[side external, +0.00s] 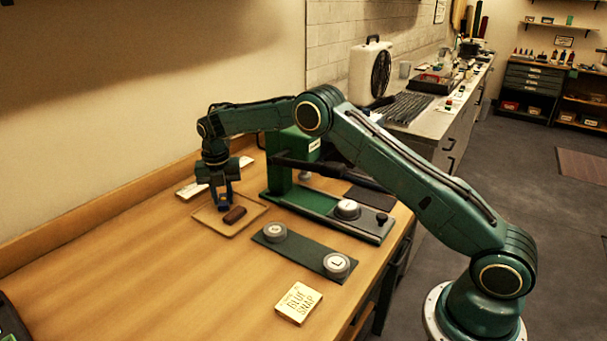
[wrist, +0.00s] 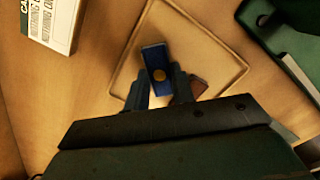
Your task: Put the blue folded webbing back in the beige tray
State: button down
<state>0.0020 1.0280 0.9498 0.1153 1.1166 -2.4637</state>
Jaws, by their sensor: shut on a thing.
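The blue folded webbing (wrist: 154,58) is between the fingers of my gripper (wrist: 160,86), with a round gold spot on its face. In the side external view my gripper (side external: 222,196) points down over the beige tray (side external: 207,217), shut on the webbing. The tray also shows in the wrist view (wrist: 218,48), with the webbing inside its outline. I cannot tell whether the webbing touches the tray floor. A brown folded piece (side external: 234,215) lies in the tray, right beside the webbing; my gripper partly hides it in the wrist view (wrist: 185,84).
A green press (side external: 290,160) stands close behind and right of the tray. A dark plate with two round grey dies (side external: 273,232) lies in front, near a Glue Snap box (side external: 298,303). A white box (wrist: 50,22) lies by the tray's far side.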

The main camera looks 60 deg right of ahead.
aim_at(223, 202)
jog(key=shift+f, duration=0.35)
jog(key=shift+f, duration=0.1)
jog(key=c, duration=1.2)
grip_release()
jog(key=shift+s+a+r, duration=0.1)
jog(key=shift+r, duration=1.95)
jog(key=shift+s+a+r, duration=0.1)
jog(key=shift+r, duration=1.95)
jog(key=shift+s+a+r, duration=0.1)
jog(key=shift+r, duration=1.95)
